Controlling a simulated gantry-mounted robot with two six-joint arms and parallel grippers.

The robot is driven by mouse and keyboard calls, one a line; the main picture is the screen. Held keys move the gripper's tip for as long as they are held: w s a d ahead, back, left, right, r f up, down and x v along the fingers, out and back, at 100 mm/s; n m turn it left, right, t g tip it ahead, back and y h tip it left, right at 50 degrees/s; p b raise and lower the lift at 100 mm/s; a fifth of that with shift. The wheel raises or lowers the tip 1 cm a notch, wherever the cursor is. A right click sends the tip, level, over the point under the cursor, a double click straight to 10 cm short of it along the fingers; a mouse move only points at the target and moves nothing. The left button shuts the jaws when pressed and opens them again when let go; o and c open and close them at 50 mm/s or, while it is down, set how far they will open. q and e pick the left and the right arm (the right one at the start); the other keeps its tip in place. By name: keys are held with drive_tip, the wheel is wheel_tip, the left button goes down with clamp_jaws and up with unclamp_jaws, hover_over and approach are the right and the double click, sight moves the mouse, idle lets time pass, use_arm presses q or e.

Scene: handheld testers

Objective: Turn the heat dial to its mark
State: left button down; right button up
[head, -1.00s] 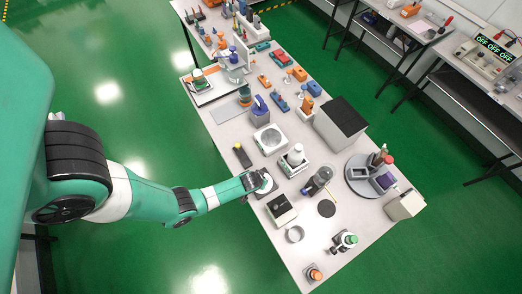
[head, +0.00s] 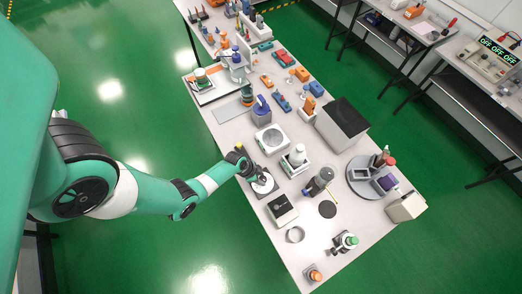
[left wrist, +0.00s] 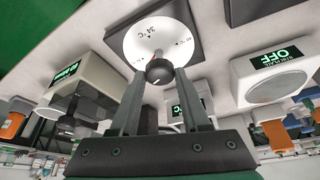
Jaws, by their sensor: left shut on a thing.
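The heat dial is a white disc (left wrist: 150,34) on a dark square base, with a black knob (left wrist: 159,71) at its centre. My left gripper (left wrist: 160,82) is shut on the knob, with one finger on each side. In the head view the left gripper (head: 251,174) reaches the dial from the upper left. My right gripper is not in view.
A box with a dark top plate (head: 282,209) and a round-topped white device (head: 271,139) stand close to the dial. The white device (left wrist: 270,80) reading OFF is at right in the wrist view.

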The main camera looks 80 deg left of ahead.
use_arm(q)
drive_tip(key=shift+a+m+h, duration=0.15)
drive_tip(key=shift+m+h, duration=0.35)
drive_tip(key=shift+m, duration=0.7)
drive_tip(key=shift+m+g+h+p, duration=0.35)
drive_tip(key=shift+m+p, duration=0.2)
drive_tip(key=shift+m, duration=0.45)
drive_tip(key=shift+c, duration=1.9)
unclamp_jaws()
